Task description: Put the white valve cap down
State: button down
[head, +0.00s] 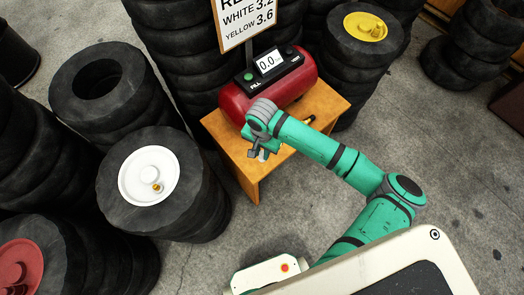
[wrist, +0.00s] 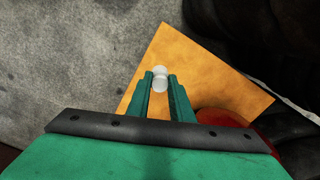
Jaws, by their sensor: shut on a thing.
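My gripper (wrist: 161,88) is shut on the white valve cap (wrist: 160,72), which sits between its fingertips in the wrist view. In the head view my gripper (head: 257,153) hangs at the left front part of the small wooden table (head: 240,163), and the cap (head: 263,155) shows as a small pale spot by the fingers. The orange tabletop lies behind the cap in the wrist view. I cannot tell whether the cap touches it.
A red compressor (head: 300,93) with a display reading 0.0 stands on the table. A sign (head: 245,18) reads white 3.2, yellow 3.6. Tyre stacks with a white hub (head: 140,170), red hub (head: 18,262) and yellow hub (head: 365,27) stand around. Grey floor is free in front.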

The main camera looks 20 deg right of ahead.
aim_at(262, 152)
jog(key=shift+w+d+f, duration=0.15)
jog(key=shift+w+f, duration=0.3)
jog(key=shift+f, duration=0.65)
jog(key=shift+w+d+f, duration=0.15)
jog(key=shift+w+f, duration=0.35)
jog(key=shift+f, duration=0.6)
jog(key=shift+w+d+f, duration=0.15)
jog(key=shift+w+f, duration=0.3)
jog(key=shift+f, duration=0.65)
jog(key=shift+f, duration=0.1)
jog(key=c, duration=1.6)
grip_release()
